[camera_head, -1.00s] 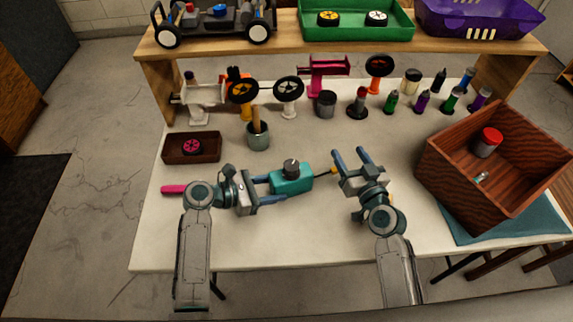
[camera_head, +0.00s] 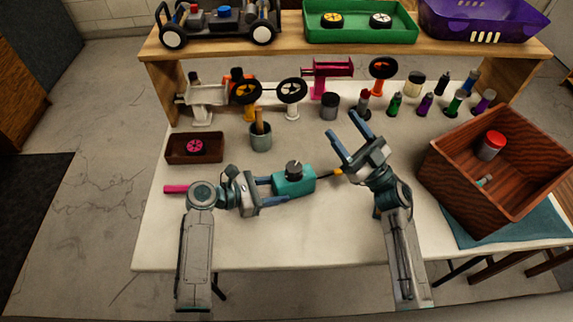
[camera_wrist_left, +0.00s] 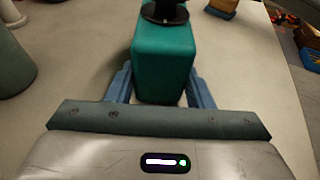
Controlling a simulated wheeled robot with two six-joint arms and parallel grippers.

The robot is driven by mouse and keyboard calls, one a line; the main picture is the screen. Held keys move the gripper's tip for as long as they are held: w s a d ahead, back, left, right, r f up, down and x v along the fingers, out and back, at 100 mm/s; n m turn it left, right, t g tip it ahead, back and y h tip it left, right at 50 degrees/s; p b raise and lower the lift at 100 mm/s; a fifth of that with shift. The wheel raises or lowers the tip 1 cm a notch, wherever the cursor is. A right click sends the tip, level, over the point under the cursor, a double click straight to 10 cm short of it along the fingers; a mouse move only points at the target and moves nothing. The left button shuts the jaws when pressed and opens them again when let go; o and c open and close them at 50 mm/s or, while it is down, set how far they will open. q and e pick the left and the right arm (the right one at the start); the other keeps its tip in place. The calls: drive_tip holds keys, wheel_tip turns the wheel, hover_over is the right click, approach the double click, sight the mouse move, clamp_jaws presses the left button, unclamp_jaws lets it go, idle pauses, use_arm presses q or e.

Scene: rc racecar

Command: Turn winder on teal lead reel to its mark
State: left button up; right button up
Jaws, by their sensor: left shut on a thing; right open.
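The teal lead reel (camera_head: 296,182) is a small teal block on the white table. Its dark round winder (camera_head: 293,169) sits on top; in the left wrist view the winder (camera_wrist_left: 165,12) is cut off by the top edge. I cannot make out the mark. A yellow-tipped lead (camera_head: 337,171) comes out of the reel's right side. My left gripper (camera_head: 268,190) is shut on the reel's left end, and its fingers flank the teal body (camera_wrist_left: 163,60) in the left wrist view. My right gripper (camera_head: 346,140) is open and empty, above and right of the reel, fingers pointing up-left.
A wooden crate (camera_head: 452,170) with a red-capped jar stands at the right. A grey cup (camera_head: 260,139), a dark tray (camera_head: 180,150) and several bottles and wheel stands line the back under a wooden shelf (camera_head: 330,50). A pink-handled tool (camera_head: 175,189) lies at the left.

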drive_tip(key=s+a+f+n+g+y, duration=0.2)
drive_tip(key=a+f+n+g, duration=0.25)
drive_tip(key=g, duration=0.45)
drive_tip(key=g+h, duration=0.2)
drive_tip(key=g, duration=0.2)
approach(287, 167)
drive_tip(key=x, duration=0.3)
drive_tip(key=shift+m, duration=0.25)
drive_tip(key=x, duration=0.7)
drive_tip(key=shift+w+f, duration=0.2)
drive_tip(key=shift+w, duration=0.05)
drive_tip(key=c, duration=1)
drive_tip(key=shift+h, duration=0.3)
